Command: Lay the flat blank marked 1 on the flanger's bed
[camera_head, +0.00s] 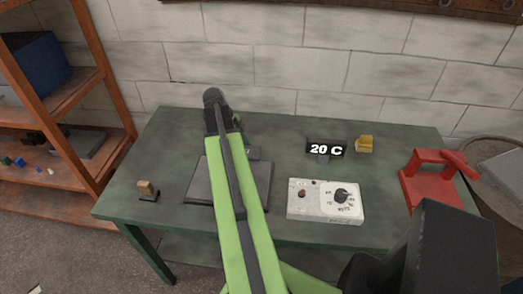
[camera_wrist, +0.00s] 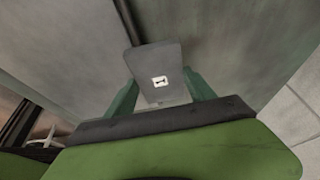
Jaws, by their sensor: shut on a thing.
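The flat blank marked 1 (camera_wrist: 150,62) is a grey plate with a small white label in the wrist view. My gripper (camera_wrist: 160,92) is shut on it, with a green finger on either side. My fingers are hidden there by the arm. A red device with a lever (camera_head: 434,178), probably the flanger, stands at the bench's right end, well apart from the blank.
The dark plate (camera_head: 199,183) lies on the green bench (camera_head: 170,135). A white dial box (camera_head: 312,215), a 20 C display (camera_head: 326,149), a yellow block (camera_head: 365,144) and a small wooden-topped piece (camera_head: 147,190) stand around it. An orange shelf (camera_head: 103,100) is at left.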

